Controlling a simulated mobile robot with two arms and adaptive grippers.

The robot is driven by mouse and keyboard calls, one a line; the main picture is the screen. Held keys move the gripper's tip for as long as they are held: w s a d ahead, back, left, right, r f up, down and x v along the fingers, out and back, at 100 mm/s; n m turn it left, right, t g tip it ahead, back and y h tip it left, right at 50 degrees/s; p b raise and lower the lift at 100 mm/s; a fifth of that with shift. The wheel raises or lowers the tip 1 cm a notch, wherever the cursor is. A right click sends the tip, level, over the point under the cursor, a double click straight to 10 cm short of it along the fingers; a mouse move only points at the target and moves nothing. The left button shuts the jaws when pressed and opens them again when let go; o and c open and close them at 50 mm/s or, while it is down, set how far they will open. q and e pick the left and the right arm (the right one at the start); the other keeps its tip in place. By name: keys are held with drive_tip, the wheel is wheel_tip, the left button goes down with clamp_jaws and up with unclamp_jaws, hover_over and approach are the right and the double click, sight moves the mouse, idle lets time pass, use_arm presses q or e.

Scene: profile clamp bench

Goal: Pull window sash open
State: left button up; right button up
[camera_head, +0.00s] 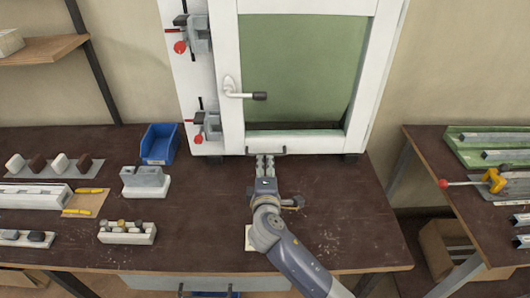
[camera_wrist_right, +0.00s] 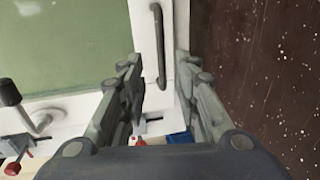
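The white window sash (camera_head: 297,141) stands upright at the back of the bench, with a green pane (camera_head: 302,68). A lever handle (camera_head: 242,93) with a dark grip sits on its left side and points right; part of it also shows in the right wrist view (camera_wrist_right: 12,95). A dark pull bar (camera_head: 283,150) is fixed low on the sash and appears in the right wrist view (camera_wrist_right: 160,40). My right gripper (camera_head: 264,160) is at the pull bar, fingers apart. In its wrist view the bar lies between and just beyond the open fingertips (camera_wrist_right: 158,65). My left gripper is out of view.
Two clamps with red knobs (camera_head: 207,125) (camera_head: 192,33) sit on the white left post. A blue bin (camera_head: 160,143) and grey blocks (camera_head: 145,181) stand on the dark bench (camera_head: 345,225) to the left. The bench right of my arm is mostly clear.

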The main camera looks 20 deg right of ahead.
sight(265, 154)
drive_tip(key=shift+p+x, duration=0.4)
drive_tip(key=shift+x, duration=3.65)
drive_tip(key=shift+w+d+f, duration=0.1)
drive_tip(key=shift+d, duration=0.05)
drive_tip(key=shift+c, duration=1.1)
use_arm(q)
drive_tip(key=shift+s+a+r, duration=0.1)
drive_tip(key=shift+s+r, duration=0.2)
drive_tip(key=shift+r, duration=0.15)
use_arm(e)
clamp_jaws()
